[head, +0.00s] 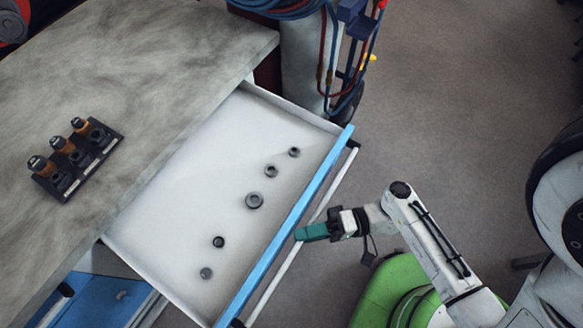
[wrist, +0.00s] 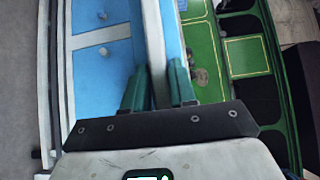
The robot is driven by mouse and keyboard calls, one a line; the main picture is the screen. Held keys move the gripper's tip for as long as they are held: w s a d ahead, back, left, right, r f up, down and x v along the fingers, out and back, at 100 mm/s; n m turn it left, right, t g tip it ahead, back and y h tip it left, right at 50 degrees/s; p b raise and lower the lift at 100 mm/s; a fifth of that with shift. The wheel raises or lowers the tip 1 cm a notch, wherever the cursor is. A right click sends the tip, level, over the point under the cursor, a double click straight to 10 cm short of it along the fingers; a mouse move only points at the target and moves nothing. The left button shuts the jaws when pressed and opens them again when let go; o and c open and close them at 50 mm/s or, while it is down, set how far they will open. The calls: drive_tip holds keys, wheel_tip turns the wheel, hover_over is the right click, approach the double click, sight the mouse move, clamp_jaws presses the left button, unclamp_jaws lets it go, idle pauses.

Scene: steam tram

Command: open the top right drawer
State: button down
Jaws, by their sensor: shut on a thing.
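The drawer (head: 165,215) is pulled well out from the bench in the head view, with its white inside showing. Its blue front (head: 262,270) carries a long pale bar handle (head: 331,191). My gripper (head: 300,234) reaches in from the right and is shut on the handle near its middle. In the wrist view, the green fingers of my gripper (wrist: 158,90) stand on either side of the pale handle bar (wrist: 152,35). The exact contact is partly hidden by the fingers.
Several dark rings (head: 254,201) lie in the drawer. The grey worktop (head: 150,60) holds a dark rack (head: 75,160) of orange-and-black fittings. A pale cylinder (head: 300,55) with red and blue hoses stands behind the drawer. Grey floor (head: 450,110) is clear at upper right.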

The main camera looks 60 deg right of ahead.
drive_tip(key=shift+s, duration=0.6)
drive_tip(key=c, duration=1.3)
unclamp_jaws()
drive_tip(key=shift+d, duration=0.1)
drive_tip(key=b+v, duration=0.1)
drive_tip(key=v, duration=0.9)
drive_tip(key=shift+s+d+b, duration=0.2)
drive_tip(key=shift+s+b, duration=0.05)
drive_tip(key=shift+b, duration=0.1)
